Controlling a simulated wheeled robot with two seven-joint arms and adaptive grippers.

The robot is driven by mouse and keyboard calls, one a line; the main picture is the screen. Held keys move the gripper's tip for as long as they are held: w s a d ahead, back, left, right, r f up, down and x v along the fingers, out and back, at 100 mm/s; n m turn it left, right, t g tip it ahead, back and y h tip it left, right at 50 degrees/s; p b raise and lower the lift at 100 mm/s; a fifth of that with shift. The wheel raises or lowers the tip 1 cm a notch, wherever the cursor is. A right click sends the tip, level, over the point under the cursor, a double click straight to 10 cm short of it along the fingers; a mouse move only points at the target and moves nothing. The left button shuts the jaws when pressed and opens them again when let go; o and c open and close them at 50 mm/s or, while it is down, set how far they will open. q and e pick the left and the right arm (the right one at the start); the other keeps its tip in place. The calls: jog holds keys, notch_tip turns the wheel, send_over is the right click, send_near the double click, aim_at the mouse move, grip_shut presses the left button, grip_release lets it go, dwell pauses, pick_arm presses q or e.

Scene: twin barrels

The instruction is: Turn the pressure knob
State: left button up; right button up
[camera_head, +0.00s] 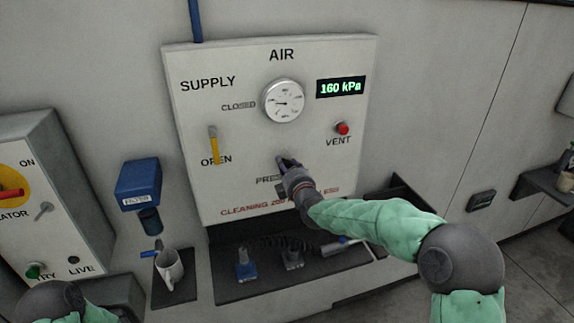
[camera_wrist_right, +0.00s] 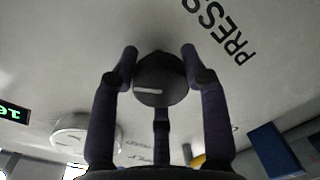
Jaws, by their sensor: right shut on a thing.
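The dark round pressure knob (camera_wrist_right: 160,82), with a short white mark on its face, shows in the right wrist view. In the head view it is hidden behind my right gripper (camera_head: 286,164), at the lower middle of the white AIR panel (camera_head: 245,120), beside the partly covered "PRESS" label. My right gripper also shows in the wrist view (camera_wrist_right: 158,54), with its fingers around the knob and shut on it. The green display (camera_head: 341,88) reads 160 kPa. The round gauge (camera_head: 283,101) is above. My left gripper is out of view; only part of my left arm shows.
A yellow supply lever (camera_head: 213,145) points down near "OPEN". A red vent button (camera_head: 342,128) is at the right.

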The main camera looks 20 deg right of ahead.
dwell(0.6)
jog(key=o, duration=1.1)
jog(key=shift+a+n, duration=0.1)
jog(key=shift+n, duration=0.2)
jog(key=shift+o, duration=0.2)
jog(key=s, duration=1.2)
jog(key=shift+d+r, duration=0.3)
jog(key=shift+r, duration=0.15)
jog(key=shift+f, duration=0.1)
